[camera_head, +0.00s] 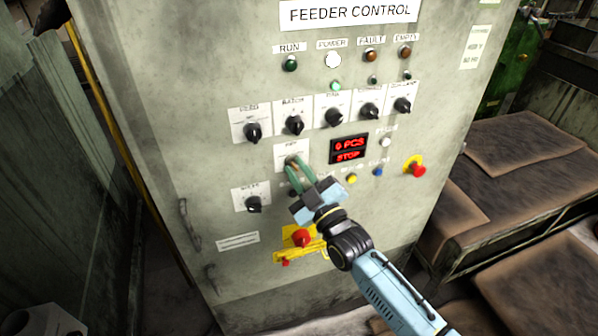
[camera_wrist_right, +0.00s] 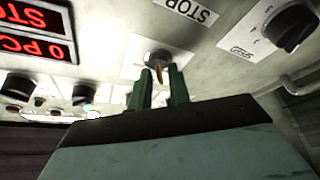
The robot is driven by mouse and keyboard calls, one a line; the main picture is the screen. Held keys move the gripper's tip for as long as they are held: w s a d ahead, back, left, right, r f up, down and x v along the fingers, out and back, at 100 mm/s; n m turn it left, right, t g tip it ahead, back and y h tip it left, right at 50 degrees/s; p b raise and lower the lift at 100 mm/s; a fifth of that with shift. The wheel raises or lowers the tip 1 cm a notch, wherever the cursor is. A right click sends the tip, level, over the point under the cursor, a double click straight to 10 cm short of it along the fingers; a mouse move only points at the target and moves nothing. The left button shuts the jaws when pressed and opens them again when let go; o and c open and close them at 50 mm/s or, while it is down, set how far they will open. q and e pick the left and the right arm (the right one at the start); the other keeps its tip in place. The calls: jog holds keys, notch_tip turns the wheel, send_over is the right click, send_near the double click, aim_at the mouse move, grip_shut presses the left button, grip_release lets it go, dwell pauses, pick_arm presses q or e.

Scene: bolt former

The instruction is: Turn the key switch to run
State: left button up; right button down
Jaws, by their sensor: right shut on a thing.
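The key switch (camera_wrist_right: 157,56) is a dark round lock on a white plate in the right wrist view, with a brass-coloured key (camera_wrist_right: 159,76) in it. In the head view its plate (camera_head: 291,149) is on the front of the feeder control cabinet, left of the red display, and the lock is mostly hidden by my fingers. My right gripper (camera_head: 295,166) reaches it from below right. Its two green fingers (camera_wrist_right: 160,88) stand on either side of the key and are shut on it. The key's exact angle is hard to tell. My left gripper is not in view.
The red display (camera_head: 348,149) reads "0 PCS" and "STOP". Black knobs (camera_head: 294,125) form a row above, and another knob (camera_head: 253,204) is lower left. A red-handled switch on yellow (camera_head: 302,238) is below my gripper. A red emergency button (camera_head: 414,167) is at right.

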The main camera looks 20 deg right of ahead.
jog(key=m+h, duration=0.1)
jog(key=m, duration=0.2)
jog(key=m+t+h, duration=0.1)
jog(key=m, duration=0.2)
jog(key=shift+a+h, duration=0.1)
jog(key=shift+h, duration=0.3)
jog(key=m+h, duration=0.2)
jog(key=m, duration=0.1)
jog(key=m+h+p, duration=0.1)
jog(key=m+h, duration=0.1)
jog(key=m, duration=0.2)
jog(key=shift+a+t, duration=0.15)
jog(key=shift+t, duration=0.15)
jog(key=m+h, duration=0.1)
jog(key=m, duration=0.2)
jog(key=m+g+h+p, duration=0.1)
jog(key=m+h, duration=0.1)
jog(key=m, duration=0.1)
jog(key=shift+m+p, duration=0.3)
jog(key=shift+a+m+g+h+p, duration=0.1)
jog(key=shift+m+g+h+p, duration=0.45)
jog(key=shift+m, duration=1.05)
jog(key=shift+m+h, duration=0.25)
jog(key=shift+m, duration=0.15)
jog(key=c, duration=1.6)
grip_release()
jog(key=shift+c, duration=0.2)
jog(key=v, duration=1.3)
jog(key=shift+s, duration=0.25)
